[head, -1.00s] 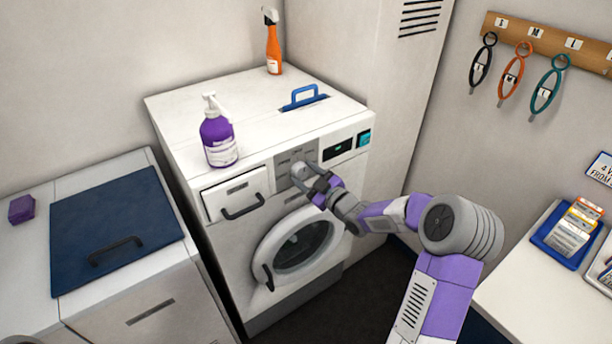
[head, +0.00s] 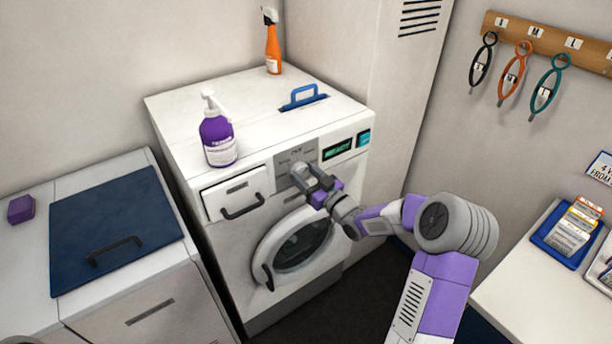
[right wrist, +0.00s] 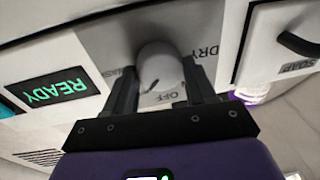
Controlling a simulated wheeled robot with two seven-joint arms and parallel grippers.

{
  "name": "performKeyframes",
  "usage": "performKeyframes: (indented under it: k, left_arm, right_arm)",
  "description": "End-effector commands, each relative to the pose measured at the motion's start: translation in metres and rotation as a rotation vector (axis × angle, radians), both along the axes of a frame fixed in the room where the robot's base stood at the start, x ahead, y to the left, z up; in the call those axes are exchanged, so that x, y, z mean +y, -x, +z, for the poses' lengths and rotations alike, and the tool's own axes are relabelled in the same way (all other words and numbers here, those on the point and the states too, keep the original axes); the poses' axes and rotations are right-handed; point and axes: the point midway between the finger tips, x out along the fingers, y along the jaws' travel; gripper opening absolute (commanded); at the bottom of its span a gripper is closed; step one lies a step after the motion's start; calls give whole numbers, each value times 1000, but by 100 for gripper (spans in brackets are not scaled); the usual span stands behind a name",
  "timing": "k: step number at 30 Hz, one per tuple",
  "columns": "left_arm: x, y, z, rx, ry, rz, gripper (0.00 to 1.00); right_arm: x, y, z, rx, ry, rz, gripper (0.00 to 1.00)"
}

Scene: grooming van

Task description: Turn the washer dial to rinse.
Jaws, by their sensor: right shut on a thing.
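The white washer (head: 215,262) stands against the wall, with a grey dial panel (head: 286,164) on its front. The pale round dial (right wrist: 160,62) sits between the fingers of my right gripper (head: 306,178) and is mostly hidden in the head view. In the right wrist view my right gripper (right wrist: 158,80) is shut on the dial, one finger on each side. OFF and DRY labels and a partly covered label show around it, upside down. A small dark mark shows on the dial; which label it points to is unclear. My left gripper is not in view.
A lit green display (head: 337,149) reads READY. A drawer (head: 236,194) and the round door (head: 300,246) are near the dial.

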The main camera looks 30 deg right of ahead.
Motion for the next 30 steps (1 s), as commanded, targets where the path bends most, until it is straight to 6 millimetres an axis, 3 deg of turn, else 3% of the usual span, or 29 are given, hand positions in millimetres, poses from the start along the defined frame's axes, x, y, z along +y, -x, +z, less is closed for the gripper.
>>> performKeyframes:
  k: [8, 9, 14, 23, 30]
  left_arm:
    - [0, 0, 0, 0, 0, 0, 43]
    - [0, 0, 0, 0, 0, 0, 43]
    - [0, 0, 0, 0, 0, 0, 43]
    - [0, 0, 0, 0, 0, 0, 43]
    - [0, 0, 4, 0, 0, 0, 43]
  right_arm:
    - [0, 0, 1, -1, 0, 1, 25]
    - [0, 0, 1, -1, 0, 1, 57]
    - [0, 0, 0, -1, 0, 1, 81]
    - [0, 2, 0, 0, 1, 0, 81]
    - [-7, 34, -3, 3, 1, -2, 81]
